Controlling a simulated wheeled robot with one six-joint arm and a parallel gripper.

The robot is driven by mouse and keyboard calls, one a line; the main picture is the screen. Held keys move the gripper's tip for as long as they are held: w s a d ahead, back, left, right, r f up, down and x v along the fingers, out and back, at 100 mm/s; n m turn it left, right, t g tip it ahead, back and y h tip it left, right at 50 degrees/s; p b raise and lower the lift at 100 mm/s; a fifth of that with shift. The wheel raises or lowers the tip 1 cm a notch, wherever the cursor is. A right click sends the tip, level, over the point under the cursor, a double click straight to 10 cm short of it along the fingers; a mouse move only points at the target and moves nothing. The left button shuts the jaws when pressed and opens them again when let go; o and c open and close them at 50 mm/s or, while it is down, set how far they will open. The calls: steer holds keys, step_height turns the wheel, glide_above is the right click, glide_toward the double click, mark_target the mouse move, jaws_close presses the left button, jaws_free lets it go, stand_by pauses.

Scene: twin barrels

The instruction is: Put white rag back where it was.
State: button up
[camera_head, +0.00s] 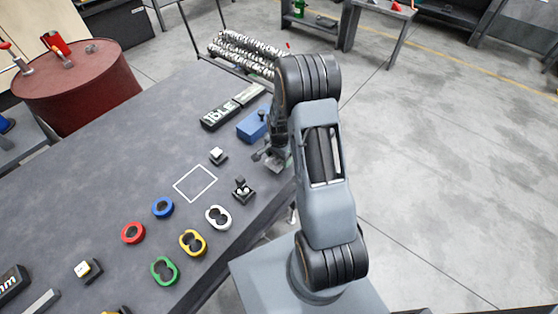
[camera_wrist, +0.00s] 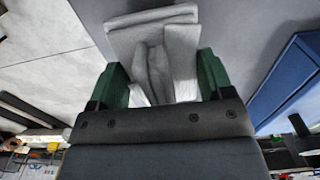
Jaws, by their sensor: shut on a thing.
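The white rag (camera_wrist: 180,45) is folded and bunched between the two green fingers of my gripper (camera_wrist: 162,75) in the wrist view. My gripper is shut on it. In the head view my gripper (camera_head: 272,158) is low at the table's right edge, just below the blue box (camera_head: 252,126). The rag is mostly hidden there by my arm and gripper. I cannot tell whether the rag touches the table. A white square outline (camera_head: 195,183) on the dark table (camera_head: 110,180) is empty, to the left of my gripper.
A small black-and-white part (camera_head: 243,190) and a white ring piece (camera_head: 218,217) are near my gripper. Yellow, green, red and blue ring pieces lie further left. Black labelled boxes (camera_head: 222,115) stand behind. A red barrel (camera_head: 78,85) is at the far left.

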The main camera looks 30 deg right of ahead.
mark_target(279, 162)
steer(key=shift+f, duration=1.2)
steer(key=shift+f, duration=0.1)
steer(key=shift+f+b, duration=0.3)
steer(key=shift+b, duration=0.05)
steer(key=o, duration=0.8)
steer(key=shift+r, duration=0.15)
steer(key=shift+p, duration=0.3)
